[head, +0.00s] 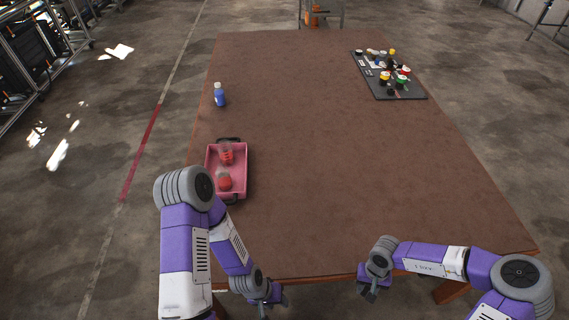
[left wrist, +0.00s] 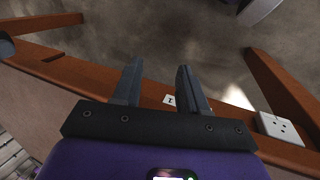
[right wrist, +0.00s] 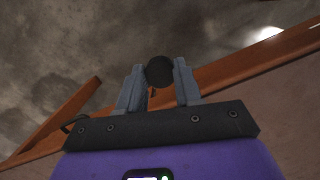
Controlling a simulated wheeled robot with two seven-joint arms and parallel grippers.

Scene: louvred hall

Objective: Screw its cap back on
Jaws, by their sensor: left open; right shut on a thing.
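My right gripper (right wrist: 158,88) is shut on a small black round thing (right wrist: 159,70), which looks like a cap, at its fingertips. In the head view the right gripper (head: 370,292) is low at the table's near edge. My left gripper (left wrist: 158,85) is open and empty, and the head view shows it (head: 270,300) also at the near edge, left of the right one. A blue bottle (head: 219,97) with a pale top stands upright at the table's left side. Two clear containers with red in them, a nearer (head: 224,182) and a farther (head: 226,156), are in a pink tray (head: 242,178).
The brown table (head: 330,160) is bare in the middle. A dark board (head: 408,92) with several small coloured pieces lies at the far right. The pink tray has dark handles and sits near the left edge. A metal stand (head: 322,20) is beyond the far edge.

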